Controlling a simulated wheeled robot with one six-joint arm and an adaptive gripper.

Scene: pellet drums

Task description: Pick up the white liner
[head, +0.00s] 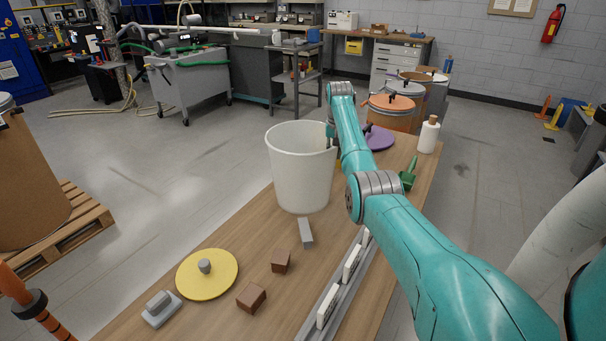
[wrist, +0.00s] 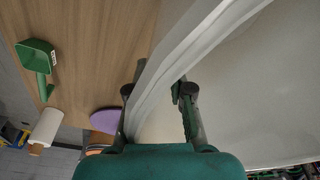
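The white liner (head: 302,178) is a tall, open-topped tub standing upright on the wooden table in the head view. In the wrist view its pale wall and rim (wrist: 190,45) run diagonally between my fingers. My gripper (wrist: 157,92) is at the liner's rim, with one finger on each side of the wall. The fingers stand apart, and I see no firm grip on the wall. In the head view my gripper (head: 331,136) is at the right side of the rim, mostly hidden by my arm.
A yellow lid (head: 207,274), brown blocks (head: 251,297), a grey block (head: 305,233) and a slotted rail (head: 335,300) lie in front of the liner. A purple disc (head: 380,138), green scoop (head: 408,176) and white bottle (head: 428,136) are behind my arm to the right.

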